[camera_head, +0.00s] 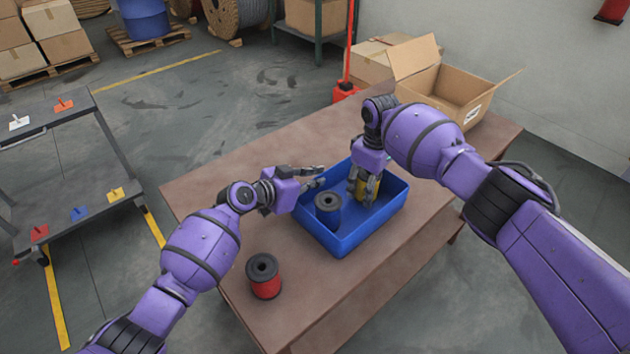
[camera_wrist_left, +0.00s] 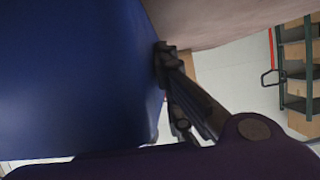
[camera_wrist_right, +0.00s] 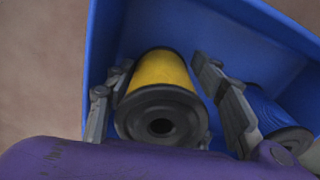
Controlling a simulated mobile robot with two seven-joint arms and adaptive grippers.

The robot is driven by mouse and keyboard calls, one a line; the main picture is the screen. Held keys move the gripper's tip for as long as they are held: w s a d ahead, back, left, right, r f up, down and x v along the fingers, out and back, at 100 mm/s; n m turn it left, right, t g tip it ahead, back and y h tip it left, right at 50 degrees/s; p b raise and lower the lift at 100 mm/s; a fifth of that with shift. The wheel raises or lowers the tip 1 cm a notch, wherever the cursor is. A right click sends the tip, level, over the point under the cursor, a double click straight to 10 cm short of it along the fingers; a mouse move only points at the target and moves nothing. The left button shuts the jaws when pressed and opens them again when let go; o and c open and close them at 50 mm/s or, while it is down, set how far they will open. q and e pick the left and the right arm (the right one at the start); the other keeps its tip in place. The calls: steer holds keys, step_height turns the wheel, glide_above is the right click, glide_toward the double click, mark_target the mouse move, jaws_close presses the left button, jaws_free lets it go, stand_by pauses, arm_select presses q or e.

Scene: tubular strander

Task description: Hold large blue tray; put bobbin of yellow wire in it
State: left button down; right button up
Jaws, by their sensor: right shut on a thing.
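The large blue tray (camera_head: 345,243) sits on the brown table. My right gripper (camera_head: 364,196) reaches down into it, shut on the bobbin of yellow wire (camera_head: 371,188). In the right wrist view the yellow bobbin (camera_wrist_right: 160,85) is between the two fingers, its dark end toward the camera. I cannot tell whether it touches the tray floor. A blue bobbin (camera_head: 328,208) stands in the tray on the left. My left gripper (camera_head: 318,176) is at the tray's far left rim, its fingers apart. In the left wrist view the blue tray wall (camera_wrist_left: 75,80) is close beside a finger.
A red bobbin (camera_head: 264,277) stands on the table (camera_head: 300,310) left of the tray. An open cardboard box (camera_head: 450,92) is at the table's far right. A grey rack (camera_head: 75,215) with coloured parts stands at the left. The table's near part is mostly clear.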

steer(key=shift+f, duration=0.3)
steer(key=o, duration=1.5)
step_height(320, 180, up, 12)
steer(key=shift+a+f, duration=0.1)
arm_select(q)
steer(key=c, duration=1.9)
jaws_free()
steer(key=shift+o, duration=0.2)
